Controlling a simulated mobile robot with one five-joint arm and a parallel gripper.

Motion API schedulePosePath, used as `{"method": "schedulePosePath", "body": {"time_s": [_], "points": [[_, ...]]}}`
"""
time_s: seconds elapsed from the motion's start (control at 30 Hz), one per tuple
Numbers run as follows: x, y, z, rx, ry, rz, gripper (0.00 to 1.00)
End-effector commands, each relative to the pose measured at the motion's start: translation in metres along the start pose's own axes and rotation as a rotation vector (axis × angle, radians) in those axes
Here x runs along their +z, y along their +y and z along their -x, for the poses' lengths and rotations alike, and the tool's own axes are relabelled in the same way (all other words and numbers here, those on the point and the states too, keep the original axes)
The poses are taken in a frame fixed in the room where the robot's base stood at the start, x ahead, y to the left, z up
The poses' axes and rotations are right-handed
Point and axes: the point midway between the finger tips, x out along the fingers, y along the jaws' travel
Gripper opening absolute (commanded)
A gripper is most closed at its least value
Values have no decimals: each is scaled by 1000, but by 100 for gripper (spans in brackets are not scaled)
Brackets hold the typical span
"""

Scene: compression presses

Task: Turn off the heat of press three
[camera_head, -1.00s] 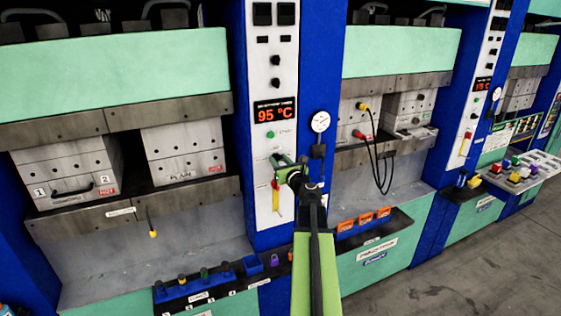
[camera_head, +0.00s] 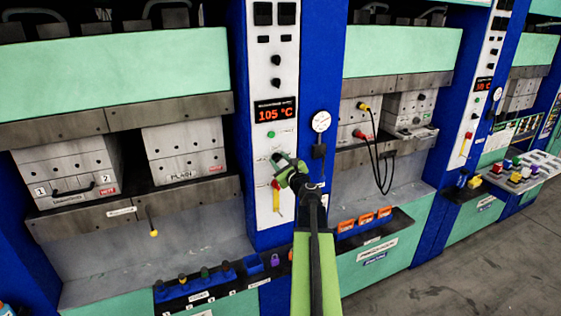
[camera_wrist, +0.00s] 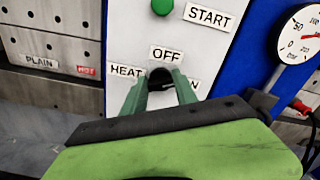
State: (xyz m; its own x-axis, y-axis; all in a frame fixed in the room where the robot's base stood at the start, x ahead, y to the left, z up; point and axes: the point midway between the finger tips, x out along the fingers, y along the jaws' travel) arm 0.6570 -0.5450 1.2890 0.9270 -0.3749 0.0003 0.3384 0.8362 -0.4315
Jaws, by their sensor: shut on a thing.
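A white control panel (camera_head: 268,140) stands between two presses, with a lit display (camera_head: 275,110) reading 105 °C. In the wrist view a dark round knob (camera_wrist: 160,75) sits on this panel below a green START button (camera_wrist: 162,6). An OFF label (camera_wrist: 166,54) is above the knob, a HEAT label (camera_wrist: 125,71) to its left, and a partly hidden label ending in N to its right. My gripper (camera_head: 279,158) is at the panel, its green fingers (camera_wrist: 160,92) closed on either side of the knob. The fingers hide much of it, so its pointer direction is unclear.
A red-and-yellow handle (camera_head: 276,197) hangs on the panel just below my gripper. A pressure gauge (camera_head: 321,121) is to its right. A ledge with several small coloured items (camera_head: 203,284) runs below left. Open floor (camera_head: 450,260) lies at the right.

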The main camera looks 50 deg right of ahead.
Motion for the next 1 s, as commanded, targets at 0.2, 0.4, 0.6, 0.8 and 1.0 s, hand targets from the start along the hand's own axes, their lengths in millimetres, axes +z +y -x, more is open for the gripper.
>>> {"method": "schedulePosePath", "body": {"time_s": [0.2, 0.4, 0.6, 0.8, 1.0], "points": [[-1, 1, 1, 1, 2, 207, 0], [-2, 2, 2, 1, 2, 397, 0], [-2, 3, 2, 1, 2, 588, 0], [-3, 4, 2, 2, 2, 772, 0], [-4, 4, 2, 2, 2, 930, 0]]}}
